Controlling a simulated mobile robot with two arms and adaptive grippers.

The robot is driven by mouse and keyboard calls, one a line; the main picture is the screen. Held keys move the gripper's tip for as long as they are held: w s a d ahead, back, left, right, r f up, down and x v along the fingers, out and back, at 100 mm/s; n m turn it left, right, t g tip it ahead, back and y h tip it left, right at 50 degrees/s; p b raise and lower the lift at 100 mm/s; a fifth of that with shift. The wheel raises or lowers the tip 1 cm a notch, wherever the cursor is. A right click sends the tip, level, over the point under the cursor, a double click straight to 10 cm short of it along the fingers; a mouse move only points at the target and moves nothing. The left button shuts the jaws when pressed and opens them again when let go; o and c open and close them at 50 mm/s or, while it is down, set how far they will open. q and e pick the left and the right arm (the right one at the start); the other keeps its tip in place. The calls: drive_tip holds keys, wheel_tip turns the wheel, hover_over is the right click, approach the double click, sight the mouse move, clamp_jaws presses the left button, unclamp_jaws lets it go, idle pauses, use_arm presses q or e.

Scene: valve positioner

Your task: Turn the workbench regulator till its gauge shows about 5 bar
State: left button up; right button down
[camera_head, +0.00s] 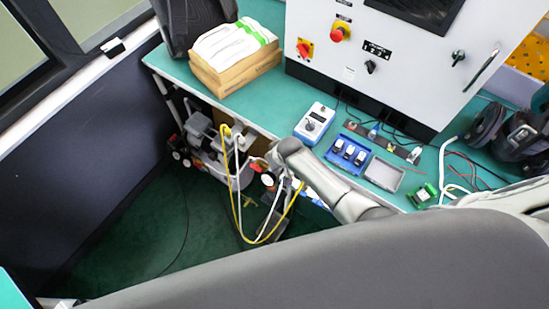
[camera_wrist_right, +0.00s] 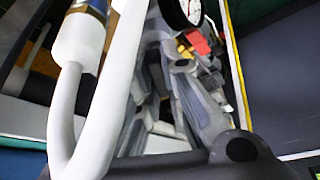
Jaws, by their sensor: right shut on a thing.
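The regulator's round white gauge (camera_wrist_right: 184,10) shows at the top of the right wrist view, cut by the frame edge; its reading cannot be made out. My right gripper (camera_wrist_right: 176,64) is just below the gauge in that view, its grey fingers shut on the regulator, whose knob is mostly hidden. In the head view my right arm reaches to the front edge of the green workbench (camera_head: 285,88); the gripper (camera_head: 273,165) is small and partly hidden there. My left gripper is not in view.
A white hose (camera_wrist_right: 112,80) loops close to my right gripper. Yellow and white hoses (camera_head: 236,190) hang below the bench front. A blue-and-white device (camera_head: 314,123), a blue tray (camera_head: 348,143) and a control cabinet (camera_head: 400,62) stand on the bench.

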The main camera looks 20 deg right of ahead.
drive_tip(key=shift+m, duration=0.5)
drive_tip(key=c, duration=1.6)
unclamp_jaws()
drive_tip(key=shift+o, duration=0.2)
drive_tip(key=v, duration=1.2)
drive_tip(key=shift+a, duration=0.15)
drive_tip(key=shift+s, duration=0.1)
